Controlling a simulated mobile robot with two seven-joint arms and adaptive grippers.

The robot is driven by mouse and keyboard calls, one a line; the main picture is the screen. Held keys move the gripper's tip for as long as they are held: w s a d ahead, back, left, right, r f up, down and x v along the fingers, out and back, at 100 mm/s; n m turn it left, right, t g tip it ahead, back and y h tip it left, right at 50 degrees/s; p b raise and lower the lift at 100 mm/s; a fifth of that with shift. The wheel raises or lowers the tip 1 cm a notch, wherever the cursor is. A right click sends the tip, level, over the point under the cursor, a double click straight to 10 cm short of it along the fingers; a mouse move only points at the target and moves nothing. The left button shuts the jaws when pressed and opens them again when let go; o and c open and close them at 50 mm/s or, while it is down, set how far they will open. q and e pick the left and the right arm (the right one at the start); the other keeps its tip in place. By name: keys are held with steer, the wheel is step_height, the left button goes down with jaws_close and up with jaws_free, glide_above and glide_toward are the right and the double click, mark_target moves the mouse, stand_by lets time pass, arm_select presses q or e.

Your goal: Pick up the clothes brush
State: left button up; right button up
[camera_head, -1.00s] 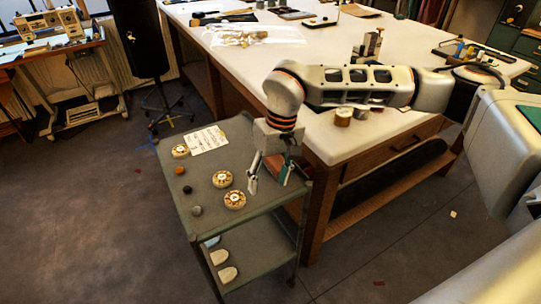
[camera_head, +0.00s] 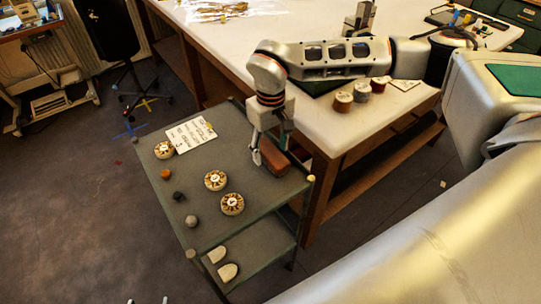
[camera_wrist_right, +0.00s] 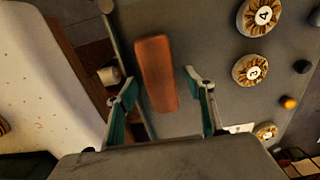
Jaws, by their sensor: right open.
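The clothes brush, a reddish-brown oblong block (camera_head: 272,158), lies on the grey-green top of the cart (camera_head: 222,240), near its right edge by the big table. My right gripper (camera_head: 269,149) points down over it with its fingers apart, partly hiding it. In the right wrist view the brush (camera_wrist_right: 157,72) lies lengthwise between the two open fingers (camera_wrist_right: 160,90), apart from both. It extends past the fingertips. My left gripper does not show.
Numbered round pieces (camera_head: 215,180), small balls (camera_head: 192,221) and a white card (camera_head: 191,135) lie on the cart left of the brush. The white-topped table (camera_head: 325,130) stands close on the right, with small round pots (camera_head: 343,101) near its edge.

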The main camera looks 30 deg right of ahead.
mark_target(271, 152)
steer(key=shift+f, duration=1.2)
steer(key=c, duration=1.3)
steer(key=shift+o, duration=0.2)
steer(key=shift+r, duration=0.1)
step_height(271, 152, up, 20)
steer(key=shift+p, duration=0.35)
steer(key=shift+o, duration=0.9)
steer(key=shift+s, duration=0.15)
